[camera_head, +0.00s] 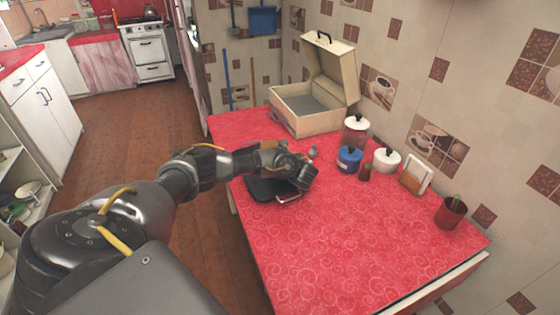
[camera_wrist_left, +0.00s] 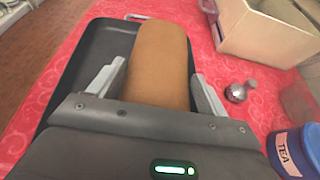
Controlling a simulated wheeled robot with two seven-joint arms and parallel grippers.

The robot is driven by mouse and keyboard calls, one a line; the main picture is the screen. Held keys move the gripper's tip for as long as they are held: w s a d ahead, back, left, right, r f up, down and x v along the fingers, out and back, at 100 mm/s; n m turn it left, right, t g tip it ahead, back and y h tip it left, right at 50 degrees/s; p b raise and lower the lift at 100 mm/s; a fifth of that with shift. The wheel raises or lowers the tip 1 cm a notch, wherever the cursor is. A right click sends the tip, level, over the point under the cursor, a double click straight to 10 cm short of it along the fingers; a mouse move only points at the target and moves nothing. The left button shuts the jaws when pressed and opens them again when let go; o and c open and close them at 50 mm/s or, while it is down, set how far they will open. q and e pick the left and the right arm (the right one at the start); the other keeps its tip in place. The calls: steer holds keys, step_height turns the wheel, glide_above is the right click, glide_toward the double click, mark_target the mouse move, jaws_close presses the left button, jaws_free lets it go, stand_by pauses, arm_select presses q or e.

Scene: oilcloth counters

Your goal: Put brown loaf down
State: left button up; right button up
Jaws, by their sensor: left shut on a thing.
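The brown loaf (camera_wrist_left: 160,55) is between the fingers of my left gripper (camera_wrist_left: 157,82) in the left wrist view, its long side pointing away from the wrist. My left gripper is shut on it. A black tray (camera_wrist_left: 82,75) lies under and beside the loaf; whether the loaf touches it I cannot tell. In the head view my left gripper (camera_head: 297,172) is over the black tray (camera_head: 262,190) at the left edge of the red counter, and the arm hides much of the tray and loaf. My right gripper is not in view.
An open cream case (camera_head: 305,110) stands at the back of the red counter (camera_head: 345,240). A blue tin (camera_head: 349,160) marked TEA, a white pot (camera_head: 386,161), a napkin holder (camera_head: 415,177) and a red cup (camera_head: 450,212) line the wall side. A small metal shaker (camera_wrist_left: 237,93) is right of the loaf. The front counter is clear.

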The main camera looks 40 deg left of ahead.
arm_select(q)
steer(key=shift+f, duration=0.1)
steer(key=shift+f, duration=0.15)
steer(key=o, duration=1.3)
steer(key=shift+s, duration=0.1)
